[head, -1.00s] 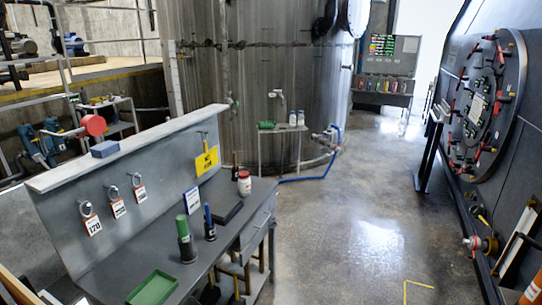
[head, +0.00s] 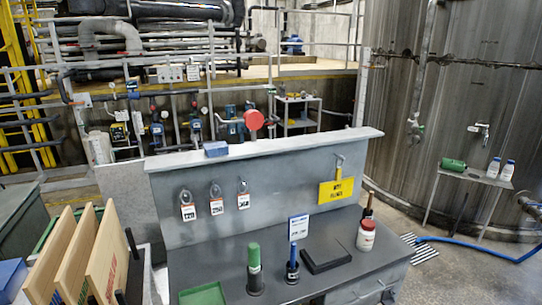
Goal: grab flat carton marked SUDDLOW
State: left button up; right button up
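Several flat tan panels, which look like flat cartons, stand on edge side by side at the lower left of the head view. The nearest to the bench (head: 108,250) bears red lettering along its edge. The middle panel (head: 75,255) has blue or green marks low down. The leftmost panel (head: 40,250) has red marks low down. The lettering is too small and slanted to read, so I cannot tell which one is marked SUDDLOW. Their lower ends are cut off by the frame. Neither of my grippers shows.
A grey workbench (head: 330,278) with a back panel stands to the right of the panels. It holds a green tray (head: 203,295), a green-topped cylinder (head: 254,268), a black flat box (head: 326,255) and a white jar (head: 366,236). A blue hose (head: 480,247) lies on the floor at right.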

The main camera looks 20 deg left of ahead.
aim_at(107, 271)
jog(key=i+l+u, duration=0.15)
jog(key=u, duration=0.25)
jog(key=i+l+u, duration=0.1)
jog(key=l+u, duration=0.2)
jog(key=u, duration=0.15)
jog(key=i+l+u, duration=0.1)
jog(key=l+u, duration=0.15)
jog(key=u, duration=0.15)
jog(key=l+u, duration=0.6)
jog(key=u, duration=0.25)
jog(key=l+u, duration=0.7)
jog(key=k+j, duration=0.05)
jog(key=j, duration=0.05)
